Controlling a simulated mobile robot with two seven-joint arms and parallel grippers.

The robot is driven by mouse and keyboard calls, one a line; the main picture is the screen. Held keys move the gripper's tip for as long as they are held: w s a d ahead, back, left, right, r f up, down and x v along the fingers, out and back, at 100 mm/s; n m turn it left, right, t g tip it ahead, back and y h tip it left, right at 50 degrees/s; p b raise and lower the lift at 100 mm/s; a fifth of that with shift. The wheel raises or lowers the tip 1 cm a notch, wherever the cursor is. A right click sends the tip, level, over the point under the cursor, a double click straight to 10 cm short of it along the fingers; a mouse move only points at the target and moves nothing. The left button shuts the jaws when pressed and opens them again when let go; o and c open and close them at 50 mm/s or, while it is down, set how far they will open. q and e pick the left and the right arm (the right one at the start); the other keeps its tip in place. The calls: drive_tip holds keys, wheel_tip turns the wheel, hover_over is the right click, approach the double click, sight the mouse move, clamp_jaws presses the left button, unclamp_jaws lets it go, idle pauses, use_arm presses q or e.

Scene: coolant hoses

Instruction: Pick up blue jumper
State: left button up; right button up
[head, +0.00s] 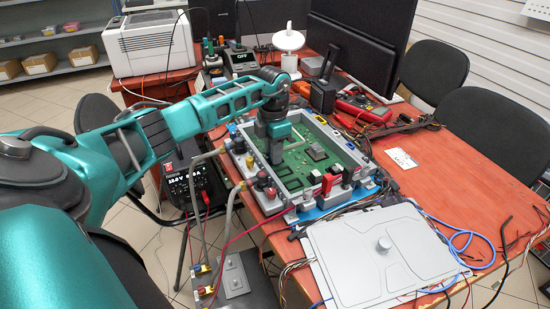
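My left gripper (276,158) points down over the green circuit board (312,150) in its grey frame. Its fingers are small and dark here, so I cannot tell whether they are open or shut, or whether they hold anything. A looped blue cable (462,240) lies on the table to the right of the silver plate, apart from the gripper. A small blue part (233,130) sits on the far left corner of the board's frame. I cannot tell which blue thing is the jumper. My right gripper is not in view.
A silver plate with a knob (383,253) lies at the front of the red table (455,165). A red multimeter (362,107), black monitors and loose wires stand around the board. A black power supply (193,185) is to the left. The table's right side is mostly clear.

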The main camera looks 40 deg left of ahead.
use_arm(q)
clamp_jaws()
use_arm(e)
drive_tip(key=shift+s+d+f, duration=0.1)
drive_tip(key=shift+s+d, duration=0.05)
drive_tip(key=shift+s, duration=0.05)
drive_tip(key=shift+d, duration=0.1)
use_arm(q)
drive_tip(key=shift+r, duration=0.1)
wheel_tip(320, 180, up, 20)
drive_tip(key=p, duration=0.2)
drive_tip(key=shift+p, duration=0.3)
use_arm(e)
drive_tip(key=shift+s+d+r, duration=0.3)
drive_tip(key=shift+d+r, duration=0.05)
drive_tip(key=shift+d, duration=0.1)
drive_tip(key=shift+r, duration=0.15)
